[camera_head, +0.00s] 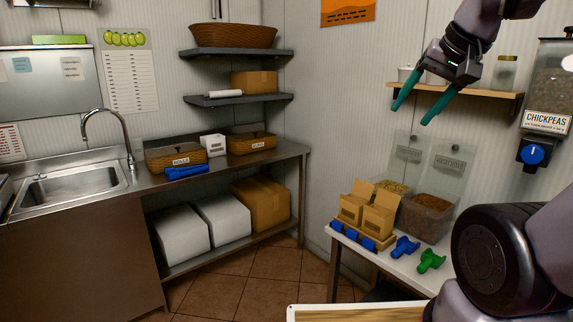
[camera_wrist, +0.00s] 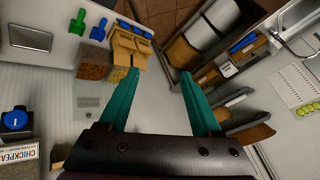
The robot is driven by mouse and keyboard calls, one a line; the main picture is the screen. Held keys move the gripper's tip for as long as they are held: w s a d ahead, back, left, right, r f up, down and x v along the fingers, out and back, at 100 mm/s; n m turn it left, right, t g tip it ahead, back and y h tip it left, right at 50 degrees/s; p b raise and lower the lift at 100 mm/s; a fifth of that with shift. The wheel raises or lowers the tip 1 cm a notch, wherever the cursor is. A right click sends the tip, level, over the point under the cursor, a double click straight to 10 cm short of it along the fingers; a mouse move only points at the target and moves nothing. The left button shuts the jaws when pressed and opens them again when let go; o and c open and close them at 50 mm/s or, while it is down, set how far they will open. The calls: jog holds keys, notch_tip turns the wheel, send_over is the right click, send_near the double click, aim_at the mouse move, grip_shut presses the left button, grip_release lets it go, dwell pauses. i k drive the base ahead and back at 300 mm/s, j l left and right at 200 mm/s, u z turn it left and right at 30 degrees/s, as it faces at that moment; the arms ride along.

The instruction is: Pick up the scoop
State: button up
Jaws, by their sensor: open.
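In the head view a blue scoop (camera_head: 405,247) and a green scoop (camera_head: 430,261) lie side by side on the white table (camera_head: 398,263) at the right. They also show in the wrist view, the green scoop (camera_wrist: 79,21) left of the blue scoop (camera_wrist: 98,29). Another blue scoop-like object (camera_head: 187,172) lies on the steel counter. My gripper (camera_head: 411,114) is open and empty, high in the air above the table, near the wall shelf. Its two teal fingers frame the lower wrist view (camera_wrist: 160,72), with nothing between them.
Clear bins (camera_head: 427,217) of dry goods and open cardboard boxes (camera_head: 379,220) stand behind the scoops. Blue pieces (camera_head: 351,235) line the table's left side. A chickpea dispenser (camera_head: 548,90) and wooden shelf (camera_head: 470,92) are on the right wall. The steel counter (camera_head: 128,187) holds baskets.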

aim_at(403, 245)
jog(key=i+z, duration=0.15)
jog(key=z, duration=0.2)
jog(key=i+z, duration=0.2)
jog(key=z, duration=0.15)
jog(key=i+z, duration=0.15)
jog(key=z, duration=0.2)
